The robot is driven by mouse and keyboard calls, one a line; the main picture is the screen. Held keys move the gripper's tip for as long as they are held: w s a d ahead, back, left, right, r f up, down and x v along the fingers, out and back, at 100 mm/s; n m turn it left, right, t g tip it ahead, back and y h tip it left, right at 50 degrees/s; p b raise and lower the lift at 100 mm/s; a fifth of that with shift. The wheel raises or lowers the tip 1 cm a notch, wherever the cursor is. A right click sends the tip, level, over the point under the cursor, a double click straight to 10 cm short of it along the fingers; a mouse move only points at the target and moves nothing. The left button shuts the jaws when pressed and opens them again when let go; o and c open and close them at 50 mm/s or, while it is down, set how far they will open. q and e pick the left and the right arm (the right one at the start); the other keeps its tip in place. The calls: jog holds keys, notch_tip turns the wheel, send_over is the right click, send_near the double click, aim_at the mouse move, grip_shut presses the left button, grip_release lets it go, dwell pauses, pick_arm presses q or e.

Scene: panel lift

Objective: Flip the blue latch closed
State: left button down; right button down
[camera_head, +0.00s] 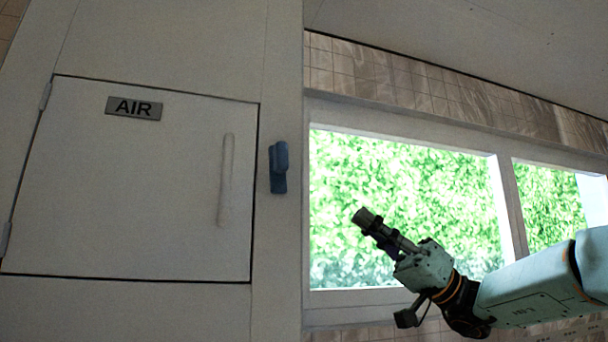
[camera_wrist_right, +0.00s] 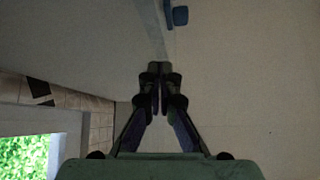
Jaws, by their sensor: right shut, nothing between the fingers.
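The blue latch (camera_head: 278,167) is mounted on the pale cabinet frame, just right of the closed panel door (camera_head: 135,180) marked AIR. Its raised part stands at the top of its backing plate and lies beside the door edge, not across it. In the right wrist view the latch (camera_wrist_right: 178,15) shows at the top edge, partly cut off. My right gripper (camera_head: 363,217) is shut and empty, to the right of the latch and lower, apart from it. In the wrist view its fingertips (camera_wrist_right: 159,68) meet, pointing toward the latch side. My left gripper is not in view.
A white vertical handle (camera_head: 226,180) is on the right part of the door. Hinges (camera_head: 45,96) are on its left edge. A bright window (camera_head: 400,190) with a pale frame is behind my right arm. Open space lies between the gripper and the latch.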

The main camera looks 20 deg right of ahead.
jog(key=s+d+n+g, duration=0.1)
jog(key=s+n+g, duration=0.2)
jog(key=n+g, duration=0.1)
jog(key=p, duration=0.5)
send_near(287, 149)
jog(key=d+r+x, duration=0.1)
jog(key=x, duration=0.4)
jog(key=shift+w+a+f+y+p, duration=0.1)
jog(key=shift+w+a+y+p, duration=0.3)
jog(key=shift+a, duration=0.3)
jog(key=shift+w+a, duration=0.15)
jog(key=shift+a, duration=0.05)
jog(key=shift+d, duration=0.25)
